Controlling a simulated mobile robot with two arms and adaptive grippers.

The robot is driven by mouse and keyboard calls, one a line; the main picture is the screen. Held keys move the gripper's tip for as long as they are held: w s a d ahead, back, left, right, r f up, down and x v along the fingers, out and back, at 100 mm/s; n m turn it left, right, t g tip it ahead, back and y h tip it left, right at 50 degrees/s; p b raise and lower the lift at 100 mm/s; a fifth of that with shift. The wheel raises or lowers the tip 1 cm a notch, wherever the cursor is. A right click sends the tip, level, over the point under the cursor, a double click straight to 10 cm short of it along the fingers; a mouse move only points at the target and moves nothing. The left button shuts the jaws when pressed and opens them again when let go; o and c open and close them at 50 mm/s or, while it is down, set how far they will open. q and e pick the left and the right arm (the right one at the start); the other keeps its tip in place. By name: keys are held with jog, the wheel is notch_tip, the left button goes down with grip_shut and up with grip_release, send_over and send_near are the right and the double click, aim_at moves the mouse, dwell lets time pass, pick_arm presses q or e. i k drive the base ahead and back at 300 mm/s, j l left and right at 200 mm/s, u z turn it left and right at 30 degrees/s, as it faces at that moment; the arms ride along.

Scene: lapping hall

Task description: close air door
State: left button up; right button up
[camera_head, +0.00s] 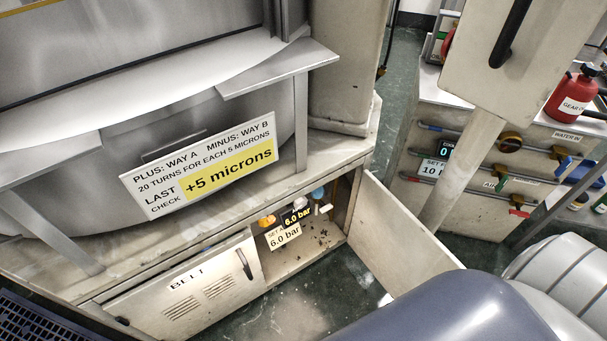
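The air door (402,238) is a beige panel low in the middle right. It stands swung open, hinged at the right side of a low compartment (335,232) in the machine base. Inside are an orange part (267,221), a blue-capped part (318,193), a black display reading 6.0 bar (297,215) and a paper label reading 6.0 bar (285,238). The door's lower end is hidden behind a smooth blue-grey arm part of mine (450,312). Neither of my grippers shows in this view.
Left of the opening is a shut BELT door (185,288) with a dark handle. Above is the round machine with a sign (205,165). A grey panel with a black handle (530,50) overhangs at upper right, near a valve cabinet (470,180). Green floor (295,312) shows before the opening.

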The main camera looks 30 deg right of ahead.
aim_at(400, 252)
jog(key=z, duration=0.75)
